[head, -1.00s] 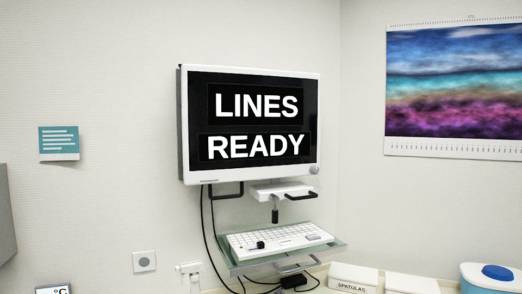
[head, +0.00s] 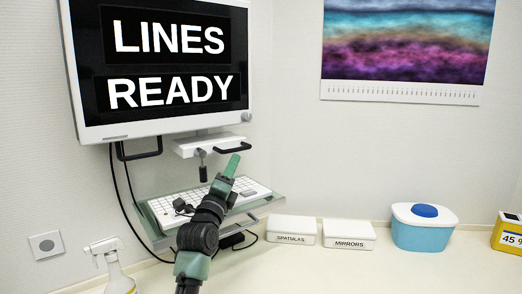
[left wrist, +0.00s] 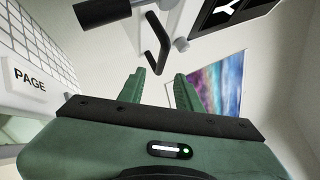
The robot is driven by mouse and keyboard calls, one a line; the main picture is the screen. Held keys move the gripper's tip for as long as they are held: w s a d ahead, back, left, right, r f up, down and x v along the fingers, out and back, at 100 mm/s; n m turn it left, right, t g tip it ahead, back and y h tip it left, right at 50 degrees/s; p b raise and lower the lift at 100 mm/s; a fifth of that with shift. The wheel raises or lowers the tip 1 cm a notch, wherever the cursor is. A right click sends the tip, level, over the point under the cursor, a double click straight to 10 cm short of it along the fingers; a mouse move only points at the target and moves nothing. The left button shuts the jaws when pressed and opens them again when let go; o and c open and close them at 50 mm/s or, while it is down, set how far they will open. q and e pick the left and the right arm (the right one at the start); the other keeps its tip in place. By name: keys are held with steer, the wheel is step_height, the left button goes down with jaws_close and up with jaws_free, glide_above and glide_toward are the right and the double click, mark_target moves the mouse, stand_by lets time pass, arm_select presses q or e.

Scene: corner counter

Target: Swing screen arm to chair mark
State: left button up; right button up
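The white-framed screen (head: 160,60) reads "LINES READY" and hangs on its arm at upper left in the head view; part of it shows in the left wrist view (left wrist: 222,14). Dark handles stick out below it, one at left (head: 139,154) and one at right (head: 232,147). My left gripper (head: 232,163) is just below the right handle in the head view. In the left wrist view its two green fingers (left wrist: 159,88) are apart with nothing between them, and a dark bent handle (left wrist: 158,48) lies beyond their tips. I see no chair mark. My right gripper is out of view.
On the counter stand a spray bottle (head: 115,275), boxes labelled SPATULAS (head: 291,229) and MIRRORS (head: 349,234), and a blue tub (head: 423,233).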

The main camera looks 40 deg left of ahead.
mark_target(237, 150)
arm_select(q)
steer(key=p+x, duration=0.1)
steer(key=x, duration=0.1)
steer(key=p+x, duration=0.1)
steer(key=x, duration=0.2)
steer(key=p+x, duration=0.1)
steer(key=x, duration=0.1)
steer(key=shift+a+r, duration=0.3)
steer(key=shift+a, duration=0.1)
steer(key=c, duration=0.7)
jaws_close()
stand_by(0.4)
